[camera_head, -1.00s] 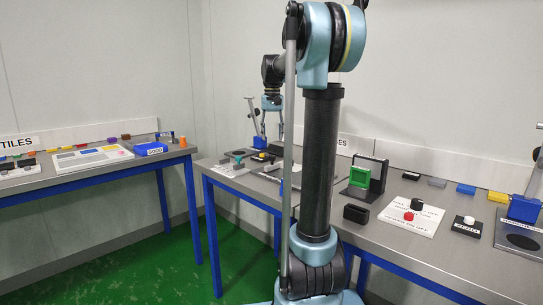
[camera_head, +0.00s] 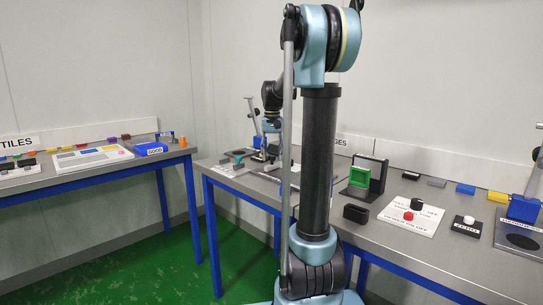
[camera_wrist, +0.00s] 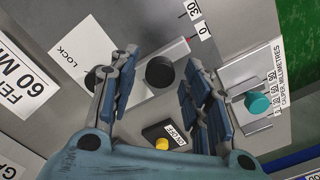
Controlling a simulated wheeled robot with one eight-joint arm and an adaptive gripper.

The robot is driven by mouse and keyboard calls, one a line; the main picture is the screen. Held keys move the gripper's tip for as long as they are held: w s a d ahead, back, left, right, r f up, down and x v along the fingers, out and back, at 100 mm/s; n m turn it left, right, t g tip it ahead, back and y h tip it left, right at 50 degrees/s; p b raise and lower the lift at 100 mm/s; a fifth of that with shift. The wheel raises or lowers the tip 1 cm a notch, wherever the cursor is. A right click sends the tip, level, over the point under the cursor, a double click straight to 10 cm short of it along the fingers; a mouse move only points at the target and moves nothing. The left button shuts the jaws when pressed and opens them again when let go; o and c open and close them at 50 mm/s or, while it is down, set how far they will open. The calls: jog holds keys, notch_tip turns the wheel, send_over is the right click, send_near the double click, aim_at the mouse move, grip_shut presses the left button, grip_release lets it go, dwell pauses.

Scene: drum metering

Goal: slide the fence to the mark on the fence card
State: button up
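In the wrist view, my gripper (camera_wrist: 158,88) is open, its two blue fingers spread on either side of a round black knob (camera_wrist: 160,72). I cannot tell whether either finger touches it. The knob sits by a light grey bar, apparently the fence (camera_wrist: 178,52), with a red line at its end by a scale (camera_wrist: 201,27) marked 0 and 30. A second black knob (camera_wrist: 92,77) is partly hidden by the left finger, beside a white LOCK card (camera_wrist: 75,45). In the head view my arm partly hides this area.
A teal knob (camera_wrist: 258,103) on a caliper fixture with a millimetre scale lies right of my fingers. A black ON/OFF box with a yellow button (camera_wrist: 162,143) is below. In the head view, a green block in a black frame (camera_head: 360,177) stands farther right on the bench.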

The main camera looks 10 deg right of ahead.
grip_shut()
send_over(282, 173)
jog(key=shift+s+d, duration=0.1)
jog(key=shift+s, duration=0.2)
jog(key=shift+o, duration=1.3)
grip_release()
notch_tip(282, 173, up, 12)
jog(key=shift+w, duration=0.1)
